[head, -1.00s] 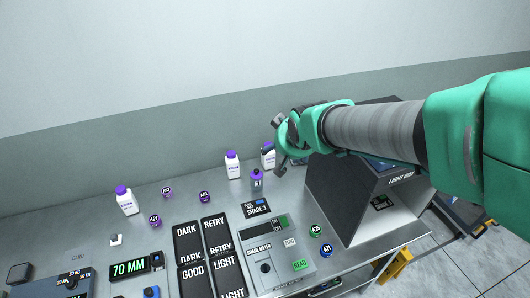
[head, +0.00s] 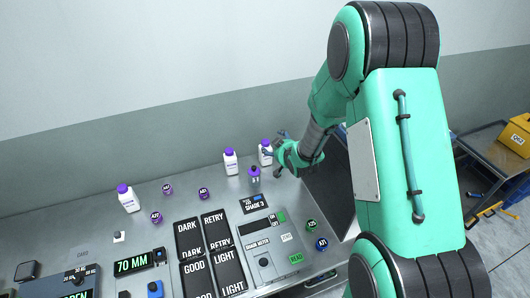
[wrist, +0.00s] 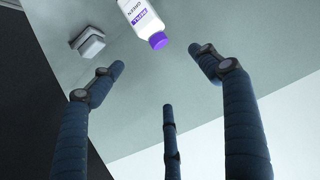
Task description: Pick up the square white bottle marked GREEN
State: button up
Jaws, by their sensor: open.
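The white bottle marked GREEN (wrist: 140,12) shows at the top of the wrist view, with a purple cap (wrist: 158,41) towards my fingers; its far part is cut off. My gripper (wrist: 157,62) is open, with its fingers spread and nothing between them. The cap lies just beyond the fingertips, apart from them. In the head view my gripper (head: 281,148) is beside the rightmost white purple-capped bottle (head: 265,153), which seems to be the same one; its label is too small to read there.
Similar white bottles stand to the left (head: 230,162) and far left (head: 128,198). A small purple-topped dropper bottle (head: 254,175) stands in front. A dark box (head: 330,185) is right of my gripper. A pale block (wrist: 87,43) is near the bottle in the wrist view.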

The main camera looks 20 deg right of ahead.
notch_tip(320, 180, down, 12)
jog(key=d+t+p, duration=0.1)
jog(key=t+p, duration=0.1)
jog(key=shift+s+d+f+y, duration=0.15)
jog(key=shift+s+d+y, duration=0.1)
jog(key=shift+s+y, duration=0.15)
jog(key=shift+w, duration=0.2)
jog(key=shift+x, duration=4.2)
jog(key=shift+f, duration=0.1)
jog(key=shift+p+x, duration=0.35)
jog(key=shift+x, duration=2.2)
jog(key=c, duration=1.3)
